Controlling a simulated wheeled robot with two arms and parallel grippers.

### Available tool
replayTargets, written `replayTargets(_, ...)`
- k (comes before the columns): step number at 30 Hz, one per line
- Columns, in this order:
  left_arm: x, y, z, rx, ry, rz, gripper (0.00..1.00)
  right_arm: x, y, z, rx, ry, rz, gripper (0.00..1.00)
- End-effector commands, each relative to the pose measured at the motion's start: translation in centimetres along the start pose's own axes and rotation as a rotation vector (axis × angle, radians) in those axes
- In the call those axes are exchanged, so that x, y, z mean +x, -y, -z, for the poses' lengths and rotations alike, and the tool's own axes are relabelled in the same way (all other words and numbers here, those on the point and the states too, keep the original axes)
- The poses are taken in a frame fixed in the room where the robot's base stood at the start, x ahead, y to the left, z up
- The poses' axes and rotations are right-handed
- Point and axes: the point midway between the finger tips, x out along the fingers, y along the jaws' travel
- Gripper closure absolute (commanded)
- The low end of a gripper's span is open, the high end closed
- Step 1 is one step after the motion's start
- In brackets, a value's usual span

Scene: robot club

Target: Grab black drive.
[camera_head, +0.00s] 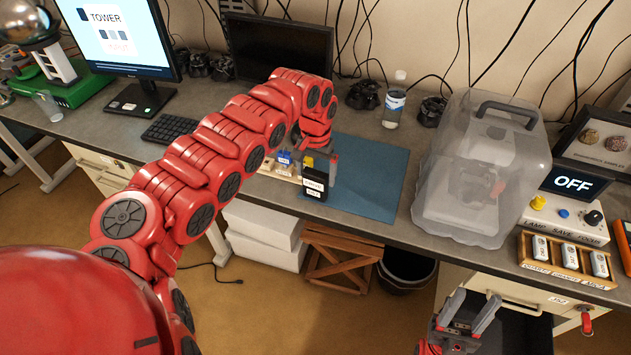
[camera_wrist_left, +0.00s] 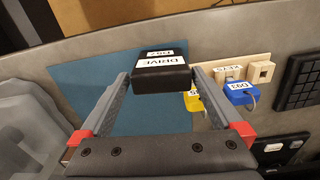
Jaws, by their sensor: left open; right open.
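In the left wrist view the black drive (camera_wrist_left: 158,78) lies between the tips of my left gripper (camera_wrist_left: 161,80), close to both fingers. The fingers are open, and I cannot tell whether they touch it. In the head view my left gripper (camera_head: 321,164) comes down over the drive from above and partly hides it. My right gripper (camera_head: 471,309) is open and empty, low in front of the desk by an open drawer.
The blue mat (camera_head: 370,178) is mostly clear. A wooden board with blue and yellow labelled plugs (camera_wrist_left: 237,90) is beside the drive. A translucent case (camera_head: 480,170) stands right of the mat, a bottle (camera_head: 394,103) behind it. A keyboard (camera_head: 172,129) lies left.

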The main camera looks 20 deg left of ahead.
Motion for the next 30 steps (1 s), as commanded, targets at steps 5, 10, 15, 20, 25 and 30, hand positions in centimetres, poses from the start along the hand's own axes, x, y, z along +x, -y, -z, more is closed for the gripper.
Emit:
replayTargets(5,2.6,0.0,-0.2,0.002,0.009,-0.004,0.00,2.1,-0.1,0.4,0.000,-0.001,0.000,0.50)
replayTargets(10,4.3,0.2,0.0,0.001,0.002,0.000,0.00,2.3,-0.1,0.4,0.000,0.000,0.000,0.50)
replayTargets(15,4.5,0.2,0.1,0.002,0.000,0.001,0.00,2.3,-0.1,0.4,0.000,0.000,0.000,0.50)
replayTargets(20,4.5,0.2,0.0,0.002,0.001,0.001,0.20,2.2,-0.1,0.4,0.000,0.000,0.000,0.50)
replayTargets(25,4.4,0.2,0.0,0.002,0.001,0.001,0.50,2.3,-0.1,0.4,0.000,0.000,0.000,0.50)
replayTargets(30,4.4,0.2,0.0,0.002,0.001,0.000,0.81,2.3,-0.1,0.4,0.000,0.000,0.000,0.50)
